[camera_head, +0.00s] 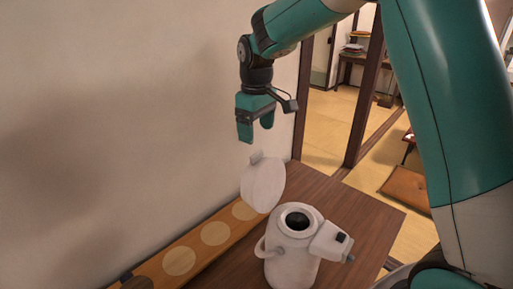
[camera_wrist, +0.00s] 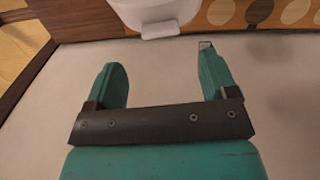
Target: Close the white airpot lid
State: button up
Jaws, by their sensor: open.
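The white airpot (camera_head: 292,262) stands on a brown wooden table in the head view, its dark round mouth uncovered. Its white lid (camera_head: 263,185) is raised, standing up on the wall side of the mouth, with a small tab at its top edge. My gripper (camera_head: 255,133) is open and empty, pointing down above the lid and apart from it. In the wrist view my gripper (camera_wrist: 158,75) shows two teal fingers spread apart. Part of the white lid (camera_wrist: 158,14) shows at the top of that view, beyond the fingertips.
The table (camera_head: 375,213) has bare room to the right of the airpot. An orange-brown board with pale discs (camera_head: 180,261) runs along the wall (camera_head: 110,120) behind. A doorway opens on tatami at the right, with a brown cushion (camera_head: 408,187) on the floor.

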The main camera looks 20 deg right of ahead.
aim_at(256, 153)
notch_tip(256, 153, down, 8)
jog(key=shift+r+p, duration=0.25)
jog(key=shift+p, duration=0.55)
jog(key=c, duration=1.3)
jog(key=shift+a, duration=0.1)
